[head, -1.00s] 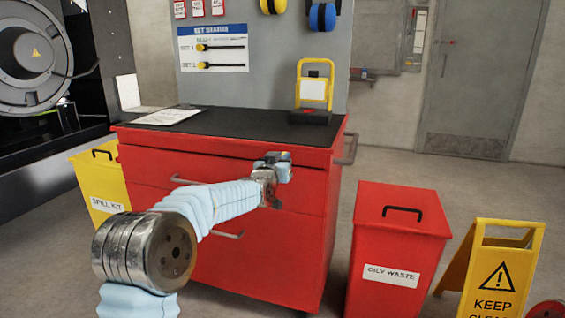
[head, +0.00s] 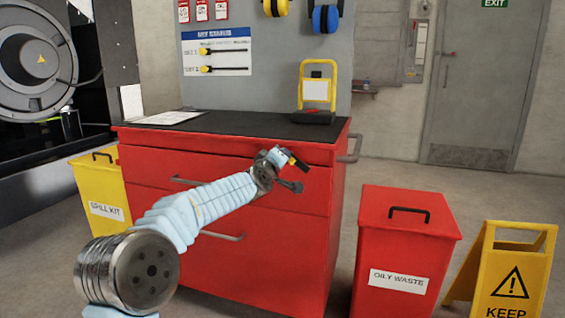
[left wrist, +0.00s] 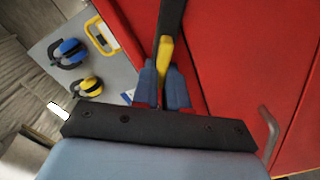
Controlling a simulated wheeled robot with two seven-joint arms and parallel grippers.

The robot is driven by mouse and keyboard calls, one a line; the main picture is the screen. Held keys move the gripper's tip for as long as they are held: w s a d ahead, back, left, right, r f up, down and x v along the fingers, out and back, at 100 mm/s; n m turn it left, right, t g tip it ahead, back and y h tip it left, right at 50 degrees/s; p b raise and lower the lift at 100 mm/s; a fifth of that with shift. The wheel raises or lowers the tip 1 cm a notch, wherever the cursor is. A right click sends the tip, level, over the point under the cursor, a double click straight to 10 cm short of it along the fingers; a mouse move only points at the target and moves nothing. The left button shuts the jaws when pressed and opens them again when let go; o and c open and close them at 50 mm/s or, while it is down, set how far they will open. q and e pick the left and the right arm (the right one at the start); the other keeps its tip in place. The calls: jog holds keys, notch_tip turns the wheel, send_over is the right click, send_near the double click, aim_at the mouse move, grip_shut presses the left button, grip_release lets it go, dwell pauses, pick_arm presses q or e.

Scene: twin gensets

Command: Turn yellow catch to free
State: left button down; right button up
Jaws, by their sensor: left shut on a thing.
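The yellow catch (left wrist: 166,52) shows in the left wrist view as a narrow yellow piece between my blue fingertips, beside a black bar (left wrist: 173,14). My left gripper (left wrist: 164,82) is shut on it, and the fingers hide its lower part. In the head view my left gripper (head: 289,158) is at the upper front of the red cabinet (head: 255,265), right of centre, just below the worktop edge. The catch is too small and too covered there to make out clearly. My right gripper is in neither view.
The black worktop (head: 240,125) carries a paper and a yellow-framed stand (head: 318,90). Drawer handles (head: 222,236) stick out of the cabinet front. A yellow spill kit bin (head: 100,190) stands left; a red oily waste bin (head: 405,245) and a yellow floor sign (head: 510,275) stand right.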

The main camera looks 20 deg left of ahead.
pick_arm(q)
jog(key=shift+a+f+n+b, duration=0.15)
jog(key=shift+n+b, duration=0.15)
jog(key=shift+n, duration=0.85)
jog(key=shift+d+f+n+b, duration=0.15)
jog(key=shift+n+b, duration=0.2)
jog(key=shift+n, duration=0.75)
jog(key=shift+a+f+n+b, duration=0.15)
jog(key=shift+n+b, duration=0.15)
jog(key=shift+n, duration=0.85)
jog(key=c, duration=1.2)
grip_release()
jog(key=shift+o, duration=0.2)
jog(key=shift+s, duration=0.1)
jog(key=s+b, duration=0.3)
jog(key=s, duration=1)
jog(key=shift+s+a+b, duration=0.2)
jog(key=shift+s+b, duration=0.1)
